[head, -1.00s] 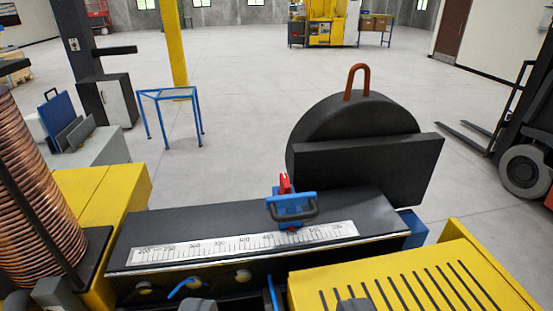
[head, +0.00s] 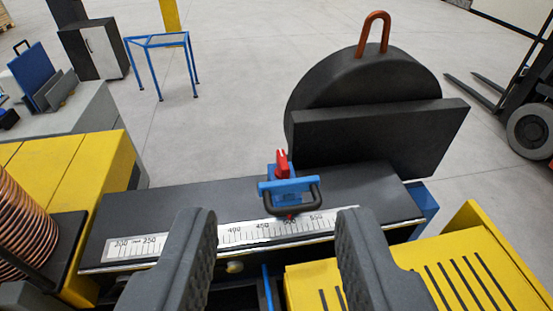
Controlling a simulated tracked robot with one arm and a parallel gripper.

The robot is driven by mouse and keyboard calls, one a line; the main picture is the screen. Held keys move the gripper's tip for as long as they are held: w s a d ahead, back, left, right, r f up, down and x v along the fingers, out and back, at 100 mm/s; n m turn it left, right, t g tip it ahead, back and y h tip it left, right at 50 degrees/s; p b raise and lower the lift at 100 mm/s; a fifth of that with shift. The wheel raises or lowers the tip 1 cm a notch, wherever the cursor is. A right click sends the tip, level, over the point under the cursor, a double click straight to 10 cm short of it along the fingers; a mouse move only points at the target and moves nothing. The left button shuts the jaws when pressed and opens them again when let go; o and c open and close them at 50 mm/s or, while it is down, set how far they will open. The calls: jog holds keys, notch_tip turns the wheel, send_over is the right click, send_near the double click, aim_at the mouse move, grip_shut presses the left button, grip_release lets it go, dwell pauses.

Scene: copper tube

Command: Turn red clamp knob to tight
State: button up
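The red clamp knob (head: 282,163) stands upright on the blue clamp block (head: 288,188), on top of the dark machine bed. A dark loop handle (head: 292,208) sticks out from the block toward me. A white ruler scale (head: 238,233) runs along the bed's front edge below the block. My gripper (head: 278,217) is open and empty, its two dark fingers wide apart at the bottom of the view. The knob lies beyond the fingers, between them in the picture, and nothing touches it.
A black half-round guard (head: 365,105) with an orange hook (head: 374,32) stands right behind the clamp. A copper coil (head: 22,225) is at far left. A slotted yellow cover (head: 465,265) is at lower right. Open floor and a blue stand (head: 160,62) lie beyond.

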jog(key=w+f+n+g+y+p, duration=0.25)
jog(key=w+f, duration=0.25)
jog(key=w, duration=0.8)
jog(key=g+p, duration=0.2)
jog(key=g, duration=0.2)
send_near(283, 160)
jog(key=shift+m+h, duration=0.35)
jog(key=shift+h, duration=0.1)
jog(key=x, duration=0.3)
jog(key=p+x, duration=0.1)
jog(key=x, duration=0.6)
jog(key=shift+w+a, duration=0.15)
jog(key=shift+a, duration=0.2)
jog(key=shift+f, duration=0.1)
grip_shut()
jog(key=shift+a, duration=0.15)
